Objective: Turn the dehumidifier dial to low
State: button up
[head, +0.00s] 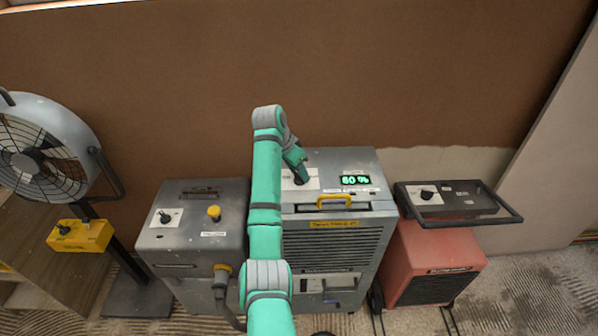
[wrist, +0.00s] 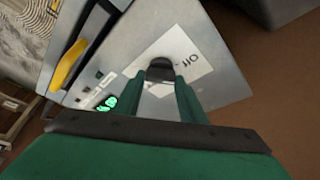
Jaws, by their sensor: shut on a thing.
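The dehumidifier (head: 335,243) is the grey cabinet in the middle of the head view, with a yellow handle and a lit green display (head: 355,180) reading what looks like 80 %. Its dial (wrist: 160,70) is a dark knob on a white label plate (wrist: 188,68); the word "Off" shows beside it in the wrist view. My gripper (wrist: 161,80) is shut on the dial, one green finger on each side. In the head view my gripper (head: 299,176) covers most of the dial. The dial's pointer and other markings are hidden or too small to read.
A grey box (head: 190,240) with a switch and a yellow knob stands to the left. A red unit (head: 430,262) with a black handle frame stands close on the right. A fan (head: 40,150) and yellow switch box (head: 80,235) are far left. A brown wall rises behind.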

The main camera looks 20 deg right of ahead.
jog(key=m, duration=0.1)
jog(key=m+g, duration=0.1)
jog(key=m, duration=0.3)
jog(key=shift+w+r+g+h, duration=0.15)
jog(key=shift+w+g+h, duration=0.15)
jog(key=shift+g, duration=0.1)
jog(key=shift+s+d+m+g, duration=0.15)
jog(key=shift+m+g, duration=0.35)
jog(key=shift+m, duration=0.7)
jog(key=o, duration=1.1)
jog(key=shift+c, duration=0.2)
jog(key=v, duration=1)
jog(key=shift+r, duration=0.35)
